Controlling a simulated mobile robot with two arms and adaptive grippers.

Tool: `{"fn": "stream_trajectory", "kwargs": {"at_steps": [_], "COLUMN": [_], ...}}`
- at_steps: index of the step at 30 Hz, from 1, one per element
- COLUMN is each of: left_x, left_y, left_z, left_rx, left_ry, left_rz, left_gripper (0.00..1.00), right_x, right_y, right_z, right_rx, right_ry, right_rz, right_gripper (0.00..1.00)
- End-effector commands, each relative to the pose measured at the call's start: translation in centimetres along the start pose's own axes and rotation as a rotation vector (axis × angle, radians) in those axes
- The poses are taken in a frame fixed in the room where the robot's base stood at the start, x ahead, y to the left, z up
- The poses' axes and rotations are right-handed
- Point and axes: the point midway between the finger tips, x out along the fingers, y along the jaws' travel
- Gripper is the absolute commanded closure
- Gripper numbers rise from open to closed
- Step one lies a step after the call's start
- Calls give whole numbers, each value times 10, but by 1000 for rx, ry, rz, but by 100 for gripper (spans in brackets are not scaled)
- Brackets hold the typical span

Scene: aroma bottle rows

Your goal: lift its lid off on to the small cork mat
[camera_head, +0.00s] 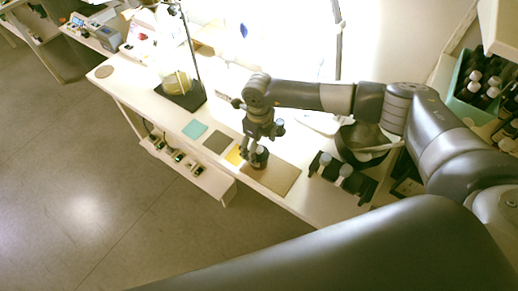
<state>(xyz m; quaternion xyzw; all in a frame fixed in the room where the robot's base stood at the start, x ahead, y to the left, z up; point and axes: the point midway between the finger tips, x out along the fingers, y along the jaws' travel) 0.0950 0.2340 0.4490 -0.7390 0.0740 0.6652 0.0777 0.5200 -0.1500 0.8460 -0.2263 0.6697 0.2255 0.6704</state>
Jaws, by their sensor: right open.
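My right gripper (252,156) points down at the front of the table, with its fingers open. A small dark bottle or jar (261,159) is at its fingertips, at the edge of a tan rectangular mat (277,181). The fingers hide much of it, so I cannot tell whether they touch it or where its lid is. A small round cork-coloured mat (104,71) lies bare at the far left end of the table. My left gripper is out of view.
Teal (194,129), dark (216,142) and yellow (234,155) squares lie left of my right gripper. A dark rack (358,187) with white-capped bottles stands to the right, near a dark bowl (362,139). A stand (185,97) holds a yellowish flask. A green crate (460,80) holds several bottles.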

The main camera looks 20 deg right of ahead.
Motion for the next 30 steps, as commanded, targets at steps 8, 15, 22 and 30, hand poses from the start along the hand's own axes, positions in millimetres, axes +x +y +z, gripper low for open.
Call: {"fn": "stream_trajectory", "kwargs": {"at_steps": [8,15,22,30], "left_x": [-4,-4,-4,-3], "left_y": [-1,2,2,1], "left_z": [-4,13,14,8], "left_rx": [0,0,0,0], "left_ry": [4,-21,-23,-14], "left_rz": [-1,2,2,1], "left_gripper": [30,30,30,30], "right_x": [18,17,17,15], "right_y": [0,0,0,0], "right_z": [0,-1,-1,0], "right_rx": [0,1,1,1], "right_ry": [0,0,0,0], "right_rz": [1,1,1,1], "right_gripper": [23,51,65,65]}}
